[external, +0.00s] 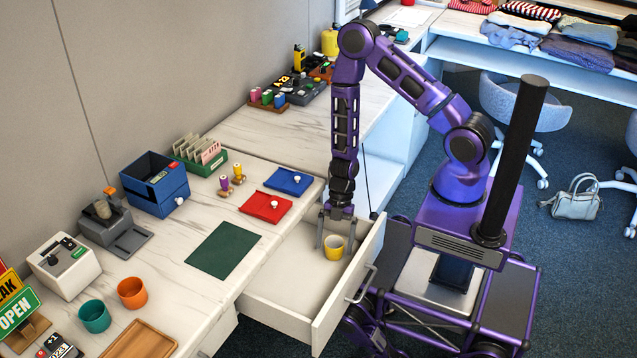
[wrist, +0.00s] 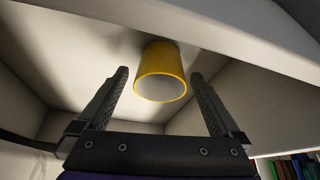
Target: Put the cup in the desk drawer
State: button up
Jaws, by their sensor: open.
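A yellow cup (external: 334,247) stands inside the open desk drawer (external: 283,284), on its floor toward the far right end near the front panel. My gripper (external: 337,240) reaches down into the drawer, right at the cup. In the wrist view the yellow cup (wrist: 161,72) shows just beyond and between the two fingertips (wrist: 160,75), with a gap on each side. My gripper is open and holds nothing. A teal cup (external: 94,316) and an orange cup (external: 132,293) stand on the desk at the lower left.
The drawer's front panel (external: 350,285) and side walls stand close around my gripper. A red cloth (external: 266,207), a blue cloth (external: 289,181) and a green mat (external: 225,250) lie on the desk beside the drawer. The drawer's near half is empty.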

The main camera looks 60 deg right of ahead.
jog(key=shift+p+v, duration=1)
jog(key=shift+v, duration=0.65)
